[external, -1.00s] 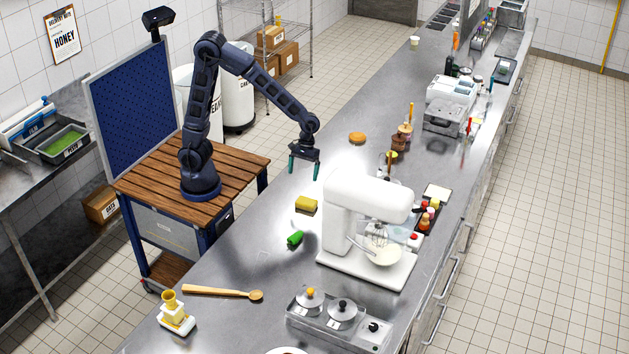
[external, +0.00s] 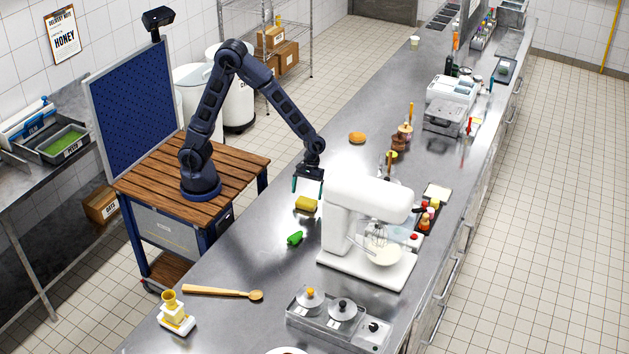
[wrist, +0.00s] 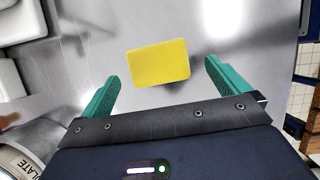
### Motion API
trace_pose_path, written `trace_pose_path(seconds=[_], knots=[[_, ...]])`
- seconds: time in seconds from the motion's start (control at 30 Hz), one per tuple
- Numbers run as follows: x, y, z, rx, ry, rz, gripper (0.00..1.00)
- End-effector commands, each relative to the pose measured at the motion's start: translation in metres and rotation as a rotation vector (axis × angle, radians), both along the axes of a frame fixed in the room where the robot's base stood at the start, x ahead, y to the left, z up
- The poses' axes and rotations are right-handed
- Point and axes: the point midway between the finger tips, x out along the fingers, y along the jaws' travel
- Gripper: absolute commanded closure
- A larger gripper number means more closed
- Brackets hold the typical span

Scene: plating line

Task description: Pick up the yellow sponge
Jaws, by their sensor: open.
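The yellow sponge (external: 306,204) lies flat on the steel counter, left of the white stand mixer in the external view. My gripper (external: 308,186) is just above and a little behind the sponge, its fingers pointing down. In the wrist view the sponge (wrist: 158,63) sits in the upper middle, slightly tilted. My gripper's teal fingers (wrist: 163,80) stand apart to either side of it, with a gap on both sides. The gripper is open and holds nothing.
The white stand mixer (external: 347,215) stands close to the right of my gripper. A green pepper-like item (external: 295,238) lies nearer on the counter (external: 240,255). A wooden spoon (external: 222,292) lies farther forward. An orange-brown item (external: 357,138) lies behind. The counter left of the sponge is clear.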

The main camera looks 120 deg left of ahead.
Motion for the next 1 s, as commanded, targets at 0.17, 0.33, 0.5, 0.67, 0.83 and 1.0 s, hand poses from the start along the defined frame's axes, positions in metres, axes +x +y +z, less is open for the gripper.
trace_pose_path(seconds=[0.17,0.33,0.5,0.67,0.83,1.0], knots=[[0.004,-0.006,-0.023,-0.001,0.004,0.000,0.00],[0.005,-0.013,-0.040,0.000,0.002,-0.001,0.00],[0.005,-0.014,-0.042,0.000,0.000,0.000,0.00],[0.005,-0.014,-0.042,0.000,0.000,0.000,0.18],[0.005,-0.014,-0.041,0.000,0.000,0.000,0.40],[0.005,-0.014,-0.041,0.000,0.000,0.000,0.41]])
